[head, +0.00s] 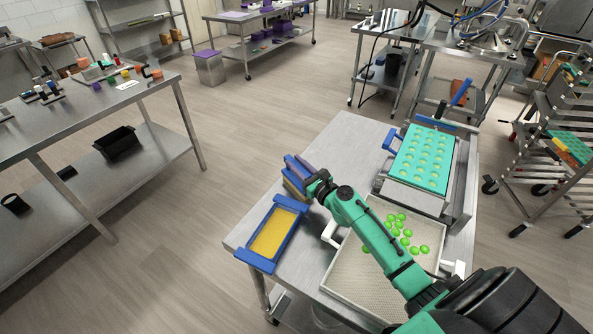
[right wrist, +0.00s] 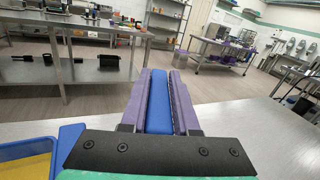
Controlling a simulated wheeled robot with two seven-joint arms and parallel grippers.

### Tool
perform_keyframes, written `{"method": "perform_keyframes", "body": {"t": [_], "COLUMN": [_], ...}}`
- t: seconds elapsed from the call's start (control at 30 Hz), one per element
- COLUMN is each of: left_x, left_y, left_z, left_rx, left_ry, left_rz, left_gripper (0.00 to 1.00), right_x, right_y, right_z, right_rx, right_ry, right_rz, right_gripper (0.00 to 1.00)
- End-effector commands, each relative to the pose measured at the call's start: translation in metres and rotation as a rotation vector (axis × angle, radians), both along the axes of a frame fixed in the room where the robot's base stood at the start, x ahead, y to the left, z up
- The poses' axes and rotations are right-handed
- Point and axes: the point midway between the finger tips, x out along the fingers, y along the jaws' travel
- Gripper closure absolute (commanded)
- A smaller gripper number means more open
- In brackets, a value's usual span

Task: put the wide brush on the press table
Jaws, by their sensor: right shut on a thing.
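My right gripper (head: 299,166) is shut on the wide brush, with purple fingers on either side of its blue body. In the right wrist view, the blue part of the wide brush (right wrist: 159,102) lies between the two fingers (right wrist: 161,74). In the head view, the wide brush (head: 295,186) shows a tan part below the fingers, partly hidden by the gripper. It is at the left edge of the steel press table (head: 340,150); I cannot tell whether it touches the top. My left gripper is not in view.
A blue tray with yellow contents (head: 292,212) lies just nearer than the brush. A mesh tray of green gummies (head: 345,279) and a teal mold (head: 425,157) take up the right side. Bare steel shows behind the brush. Another steel table (head: 70,120) stands at left.

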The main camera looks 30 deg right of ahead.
Motion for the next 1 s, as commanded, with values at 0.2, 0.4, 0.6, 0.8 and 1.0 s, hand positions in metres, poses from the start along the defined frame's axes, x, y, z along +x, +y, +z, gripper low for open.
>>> {"method": "perform_keyframes", "body": {"t": [0.2,0.4,0.6,0.8,1.0], "left_x": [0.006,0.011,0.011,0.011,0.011], "left_y": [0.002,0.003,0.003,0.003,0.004], "left_z": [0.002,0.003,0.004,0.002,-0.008], "left_rx": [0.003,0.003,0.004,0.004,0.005], "left_ry": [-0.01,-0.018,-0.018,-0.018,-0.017], "left_rz": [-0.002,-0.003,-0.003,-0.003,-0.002], "left_gripper": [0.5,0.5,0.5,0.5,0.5], "right_x": [0.0,0.0,-0.003,-0.031,-0.071], "right_y": [0.0,0.0,0.0,-0.004,-0.009], "right_z": [0.001,0.001,0.002,0.0,-0.004], "right_rx": [0.0,0.0,0.0,0.0,0.001], "right_ry": [0.001,0.001,0.001,0.003,0.003], "right_rz": [0.001,0.001,0.001,0.002,0.001], "right_gripper": [0.48,0.41,0.41,0.41,0.41]}}
